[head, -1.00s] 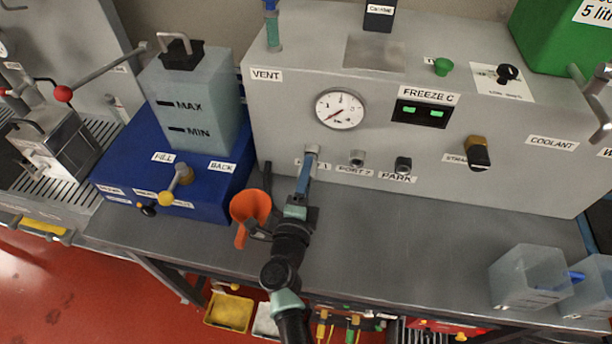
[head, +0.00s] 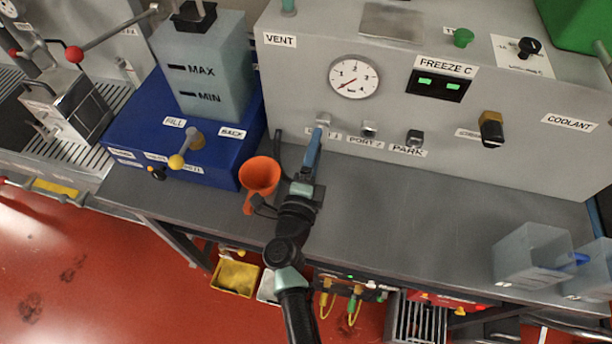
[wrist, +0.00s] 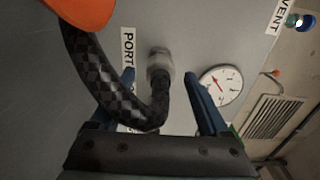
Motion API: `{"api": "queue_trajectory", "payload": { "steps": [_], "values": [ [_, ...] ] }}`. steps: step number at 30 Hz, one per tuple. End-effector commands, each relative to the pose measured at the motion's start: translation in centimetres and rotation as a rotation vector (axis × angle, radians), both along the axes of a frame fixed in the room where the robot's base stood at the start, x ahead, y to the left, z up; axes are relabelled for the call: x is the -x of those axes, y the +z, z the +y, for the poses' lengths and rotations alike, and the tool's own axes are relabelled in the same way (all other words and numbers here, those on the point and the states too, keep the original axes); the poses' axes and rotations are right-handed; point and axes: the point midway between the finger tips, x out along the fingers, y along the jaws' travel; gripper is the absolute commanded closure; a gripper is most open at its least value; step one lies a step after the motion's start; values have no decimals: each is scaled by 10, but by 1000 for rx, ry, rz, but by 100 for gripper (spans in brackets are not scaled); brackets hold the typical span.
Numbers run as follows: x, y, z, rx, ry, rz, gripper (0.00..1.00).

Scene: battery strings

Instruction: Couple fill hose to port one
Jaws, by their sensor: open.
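My gripper (head: 318,133) is at port one (head: 323,119) on the grey panel, its blue fingers pointing at it. In the wrist view my gripper (wrist: 160,75) is open, with a finger on either side of the black braided fill hose (wrist: 97,80). The hose bends up between the fingers, and its end meets the metal fitting of port one (wrist: 159,61). They look joined, but I cannot tell whether they are locked. The hose's other end runs towards the orange funnel (head: 260,174), left of my gripper. The port label is partly hidden.
Port two (head: 369,129) and the park fitting (head: 414,138) are close on the right. A pressure gauge (head: 353,78) sits above. A blue base (head: 215,160) with a tank stands left. Clear containers (head: 520,250) stand right; the bench between is clear.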

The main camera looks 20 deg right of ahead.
Motion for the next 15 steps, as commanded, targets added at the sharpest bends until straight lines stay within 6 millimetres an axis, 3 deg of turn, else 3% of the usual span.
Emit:
{"api": "queue_trajectory", "payload": {
  "steps": [9, 15],
  "values": [
    [56, -1, 39, 0, 3, 1, 20],
    [78, 0, 53, 0, 2, 0, 20]
  ]
}}
